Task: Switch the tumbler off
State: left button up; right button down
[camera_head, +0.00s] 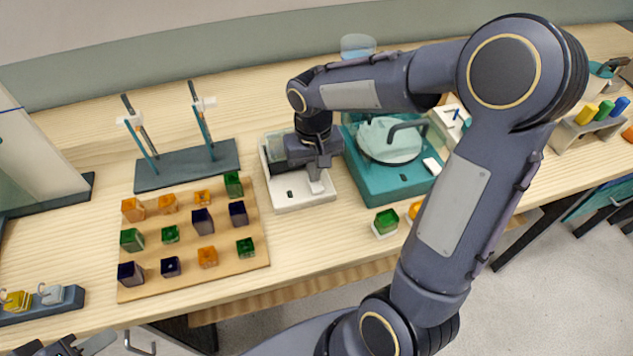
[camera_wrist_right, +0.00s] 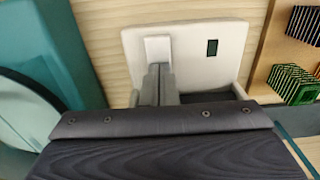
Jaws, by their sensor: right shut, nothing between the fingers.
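The tumbler appears to be the low white device (camera_head: 303,196) in the middle of the table in the head view. It also shows in the right wrist view (camera_wrist_right: 190,75), with a small dark green window (camera_wrist_right: 212,47) and a pale raised switch piece (camera_wrist_right: 157,48) on its top. My right gripper (camera_head: 318,175) points down over the device with its fingers shut and empty. In the wrist view its fingertips (camera_wrist_right: 155,70) are at the switch piece; I cannot tell whether they touch it. My left gripper (camera_head: 92,344) is partly cut off at the bottom left corner.
A teal machine (camera_head: 372,185) with a clear lid stands just right of the white device. A wooden board (camera_head: 190,225) with several coloured blocks lies to its left. Behind the board is a dark rod stand (camera_head: 175,172). The front strip of the table is mostly clear.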

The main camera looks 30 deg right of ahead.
notch_tip(320, 180, up, 7)
jog(key=p, duration=0.5)
dwell(0.6)
jog(key=s+a+r+t+y, duration=0.2)
jog(key=s, duration=0.6)
jog(key=s+a+r+n+t+y, duration=0.1)
jog(key=s+a+r+t, duration=0.1)
jog(key=s, duration=0.7)
jog(key=shift+r+t+y, duration=0.4)
jog(key=shift+r+t, duration=0.35)
jog(key=shift+t, duration=0.05)
